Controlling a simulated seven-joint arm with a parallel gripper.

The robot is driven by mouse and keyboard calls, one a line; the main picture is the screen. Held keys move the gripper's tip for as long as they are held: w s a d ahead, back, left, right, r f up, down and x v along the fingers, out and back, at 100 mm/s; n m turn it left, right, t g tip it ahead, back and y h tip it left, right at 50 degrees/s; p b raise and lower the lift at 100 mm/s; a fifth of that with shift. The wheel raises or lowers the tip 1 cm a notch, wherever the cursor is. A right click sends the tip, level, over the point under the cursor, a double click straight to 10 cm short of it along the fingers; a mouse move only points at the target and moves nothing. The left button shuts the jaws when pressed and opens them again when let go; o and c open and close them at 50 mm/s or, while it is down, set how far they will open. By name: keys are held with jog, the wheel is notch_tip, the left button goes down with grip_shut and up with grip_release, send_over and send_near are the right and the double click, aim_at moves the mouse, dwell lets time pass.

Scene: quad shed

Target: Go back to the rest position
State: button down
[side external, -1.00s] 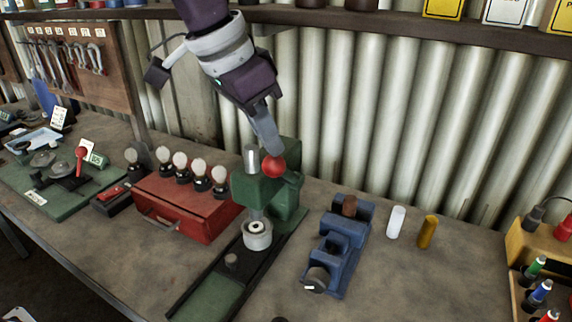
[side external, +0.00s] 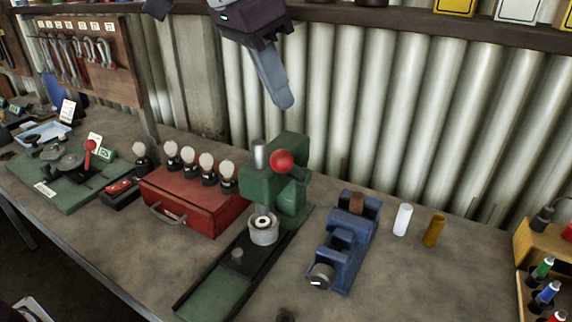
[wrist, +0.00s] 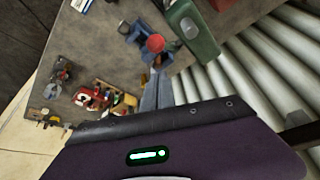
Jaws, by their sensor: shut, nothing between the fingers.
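My gripper (side external: 283,103) is in the upper middle of the side external view. Its grey fingers are together, empty, and point down. It hangs in the air above the green press (side external: 290,185), clear of the press's red ball knob (side external: 281,160). In the wrist view the closed fingers (wrist: 160,80) show behind the dark housing, and the red knob (wrist: 155,43) and green press body (wrist: 193,27) lie beyond them.
A red case (side external: 190,207) with several bulbs stands left of the press. A blue vise (side external: 340,245), a white cylinder (side external: 403,219) and an amber cylinder (side external: 434,230) are to its right. A shelf (side external: 450,32) and corrugated wall (side external: 400,110) are behind.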

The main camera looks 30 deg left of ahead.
jog(key=s+a+f+n+t+y, duration=0.1)
jog(key=s+a+f+n, duration=0.1)
jog(key=s+a, duration=0.6)
jog(key=s+a+f+n+y, duration=0.1)
jog(key=s+a+f+n, duration=0.1)
jog(key=s+a, duration=0.6)
jog(key=s+a+f+n, duration=0.1)
jog(key=s+f+n, duration=0.1)
jog(key=s+f, duration=0.5)
jog(key=shift+s+a+f+t, duration=0.3)
jog(key=shift+s+a, duration=0.1)
jog(key=shift+s, duration=0.75)
